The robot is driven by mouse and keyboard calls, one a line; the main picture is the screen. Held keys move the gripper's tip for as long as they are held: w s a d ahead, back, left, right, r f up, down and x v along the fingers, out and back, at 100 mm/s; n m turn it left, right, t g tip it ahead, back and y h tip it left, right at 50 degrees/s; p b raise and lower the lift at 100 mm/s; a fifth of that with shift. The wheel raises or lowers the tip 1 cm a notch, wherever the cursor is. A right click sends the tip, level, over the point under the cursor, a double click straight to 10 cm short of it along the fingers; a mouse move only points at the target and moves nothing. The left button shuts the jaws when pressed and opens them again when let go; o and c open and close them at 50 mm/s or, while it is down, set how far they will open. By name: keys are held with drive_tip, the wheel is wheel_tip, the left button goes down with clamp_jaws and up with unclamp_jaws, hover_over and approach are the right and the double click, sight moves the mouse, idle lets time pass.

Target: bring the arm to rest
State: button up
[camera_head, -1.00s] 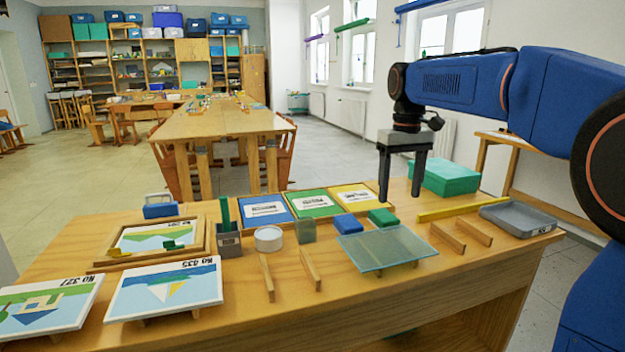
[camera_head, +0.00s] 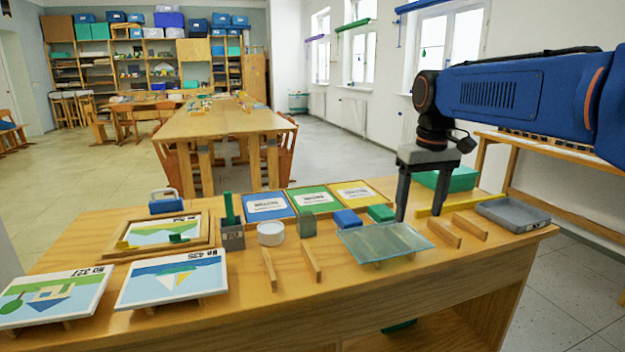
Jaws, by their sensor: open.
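My blue arm (camera_head: 520,95) reaches in from the right side of the view. My gripper (camera_head: 422,205) points down at the right part of the wooden table (camera_head: 340,300). Its two dark fingers are spread apart with nothing between them. The fingers stand behind the glass plate (camera_head: 385,242) and in front of the green box (camera_head: 460,179), partly hiding that box and the yellow bar (camera_head: 460,204). I cannot tell how far the fingertips are above the tabletop.
Near the gripper are a grey tray (camera_head: 513,214), wooden rails (camera_head: 468,227), a blue block (camera_head: 347,219) and a green block (camera_head: 381,213). Colored cards (camera_head: 316,201), a framed picture (camera_head: 160,232) and two picture panels (camera_head: 172,280) lie further left. The air above the table's left is clear.

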drive_tip(key=s+d+f+m+t, duration=0.1)
drive_tip(key=s+d+f+t, duration=0.1)
drive_tip(key=s+f, duration=0.7)
drive_tip(key=s+d+f+m+t, duration=0.1)
drive_tip(key=s+f, duration=0.7)
drive_tip(key=s, duration=0.9)
drive_tip(key=shift+d+f+m+t, duration=0.4)
drive_tip(key=shift+d, duration=0.5)
